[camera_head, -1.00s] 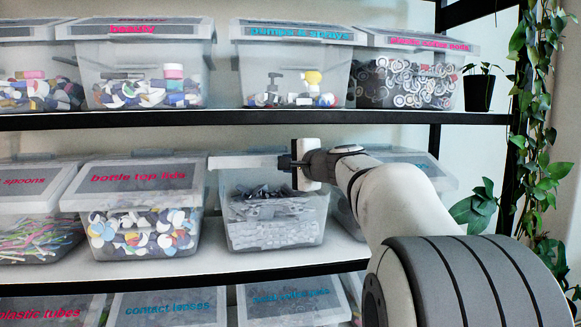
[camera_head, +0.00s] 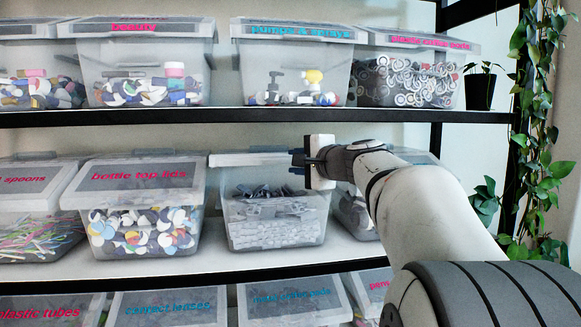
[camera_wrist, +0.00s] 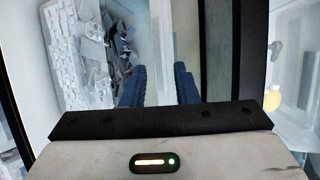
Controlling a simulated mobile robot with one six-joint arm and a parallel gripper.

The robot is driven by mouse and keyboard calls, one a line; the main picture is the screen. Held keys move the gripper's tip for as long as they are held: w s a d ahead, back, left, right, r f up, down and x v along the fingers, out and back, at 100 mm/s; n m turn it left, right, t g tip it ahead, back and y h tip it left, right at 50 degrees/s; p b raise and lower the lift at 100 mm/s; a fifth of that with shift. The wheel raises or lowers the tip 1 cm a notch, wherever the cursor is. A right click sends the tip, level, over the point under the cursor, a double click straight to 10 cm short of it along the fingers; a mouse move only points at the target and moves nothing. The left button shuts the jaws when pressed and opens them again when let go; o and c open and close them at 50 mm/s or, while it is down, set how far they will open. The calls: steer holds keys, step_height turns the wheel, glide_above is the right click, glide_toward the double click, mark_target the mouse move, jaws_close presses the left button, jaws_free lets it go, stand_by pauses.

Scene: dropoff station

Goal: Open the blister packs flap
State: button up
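The blister packs bin appears to be the clear tub (camera_head: 233,228) holding silvery-grey pieces, in the middle of the centre shelf. Its pale lid (camera_head: 250,159) lies across the top and looks shut; its label cannot be read. My gripper (camera_head: 300,161) is at the lid's right front corner, pointing left, and hides part of it. Contact cannot be told.
The bottle top lids bin (camera_head: 140,190) stands close on the left, and another tub (camera_head: 358,215) on the right, partly behind my arm. The upper shelf edge (camera_head: 200,119) runs above. Lower bins (camera_head: 168,305) stand below. A hanging plant (camera_head: 535,130) is at the right.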

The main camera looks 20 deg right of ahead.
steer(key=shift+b+v, duration=0.35)
steer(key=shift+v, duration=1.45)
steer(key=shift+c, duration=0.2)
